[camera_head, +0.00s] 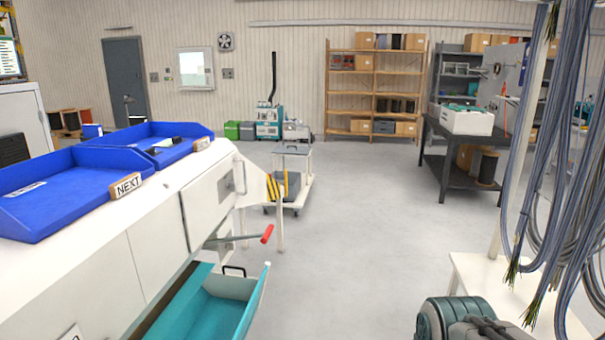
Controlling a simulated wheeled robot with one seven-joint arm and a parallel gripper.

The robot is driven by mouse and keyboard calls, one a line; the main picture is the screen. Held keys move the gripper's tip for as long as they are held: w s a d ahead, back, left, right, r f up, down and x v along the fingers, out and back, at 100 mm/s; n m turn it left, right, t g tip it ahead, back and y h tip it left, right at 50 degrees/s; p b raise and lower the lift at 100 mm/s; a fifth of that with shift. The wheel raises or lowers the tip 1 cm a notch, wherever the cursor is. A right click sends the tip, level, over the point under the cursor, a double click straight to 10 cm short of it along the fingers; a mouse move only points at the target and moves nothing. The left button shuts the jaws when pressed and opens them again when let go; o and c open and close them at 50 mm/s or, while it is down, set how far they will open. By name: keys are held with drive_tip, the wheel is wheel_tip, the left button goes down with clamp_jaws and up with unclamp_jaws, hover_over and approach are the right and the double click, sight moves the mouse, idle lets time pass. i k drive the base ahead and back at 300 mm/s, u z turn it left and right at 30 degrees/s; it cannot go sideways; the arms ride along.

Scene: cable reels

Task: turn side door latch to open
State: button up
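A white machine cabinet (95,270) runs along the left side. Near its right end is a square side door panel (207,202), which looks shut. A small grey handle (241,176) stands out at the panel's right edge. It may be the latch, but it is too small to tell how it is turned. A lever with a red grip (267,234) sticks out to the right below the panel. My gripper is not in view.
Blue trays (60,193) lie on the cabinet. An open teal bin (215,305) juts out below it. A small cart (293,180) stands beyond the cabinet's end. Hanging cables (565,170) and a white table (490,275) are at right. The middle floor is clear.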

sight(231, 187)
drive_tip(key=z, duration=0.65)
drive_tip(key=i, duration=1.5)
drive_tip(key=u, duration=0.75)
drive_tip(key=i, duration=1.15)
drive_tip(key=u, duration=1)
